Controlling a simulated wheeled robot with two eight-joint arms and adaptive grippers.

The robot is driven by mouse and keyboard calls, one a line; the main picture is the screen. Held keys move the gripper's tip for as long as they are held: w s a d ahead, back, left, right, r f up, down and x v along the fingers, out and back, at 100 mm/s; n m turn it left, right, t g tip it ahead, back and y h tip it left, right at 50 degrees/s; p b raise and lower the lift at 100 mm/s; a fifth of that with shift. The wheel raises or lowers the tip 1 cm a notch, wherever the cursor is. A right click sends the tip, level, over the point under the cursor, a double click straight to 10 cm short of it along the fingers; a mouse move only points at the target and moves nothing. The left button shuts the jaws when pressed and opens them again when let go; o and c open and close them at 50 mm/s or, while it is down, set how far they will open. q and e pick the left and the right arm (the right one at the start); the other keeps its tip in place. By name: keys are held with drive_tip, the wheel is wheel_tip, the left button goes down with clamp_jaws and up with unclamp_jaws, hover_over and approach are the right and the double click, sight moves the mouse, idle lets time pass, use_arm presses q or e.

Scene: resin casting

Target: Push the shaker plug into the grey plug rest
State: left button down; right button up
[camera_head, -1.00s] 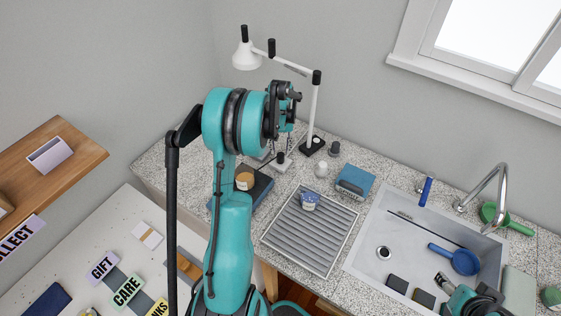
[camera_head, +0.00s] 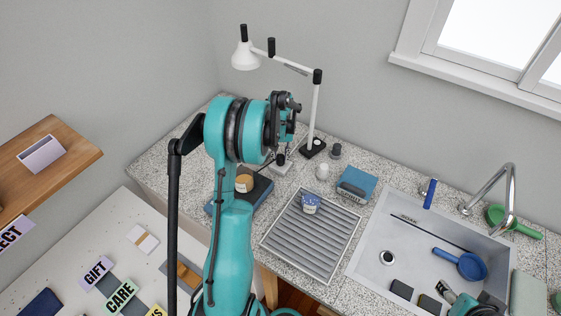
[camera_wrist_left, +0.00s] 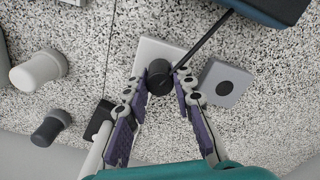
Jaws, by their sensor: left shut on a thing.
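The black shaker plug (camera_wrist_left: 160,76) is between the fingertips of my left gripper (camera_wrist_left: 164,80), which is shut on it in the left wrist view. Its black cable (camera_wrist_left: 205,38) runs up to the dark blue shaker (camera_wrist_left: 268,8). A pale square plate (camera_wrist_left: 152,52) lies behind the plug; I cannot tell whether they touch. A grey square block with a dark round spot (camera_wrist_left: 228,84), which looks like the plug rest, is just right of the fingers. In the head view my left gripper (camera_head: 287,125) hangs over the back counter, partly hidden. My right gripper (camera_head: 446,291) is near the sink's front edge, its jaws unclear.
The shaker (camera_head: 258,192) carries an amber jar (camera_head: 244,183). The lamp base (camera_head: 313,148), a white cylinder (camera_head: 322,171) and a dark-capped one (camera_head: 336,151) stand right of the gripper. A ribbed tray (camera_head: 300,245) holds a blue-and-white cup (camera_head: 311,203). The sink (camera_head: 375,235) is farther right.

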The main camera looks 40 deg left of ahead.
sight(281, 156)
use_arm(q)
drive_tip(key=shift+r+p, duration=1.45)
drive_tip(key=shift+r, duration=1.05)
use_arm(e)
drive_tip(key=shift+r, duration=1.5)
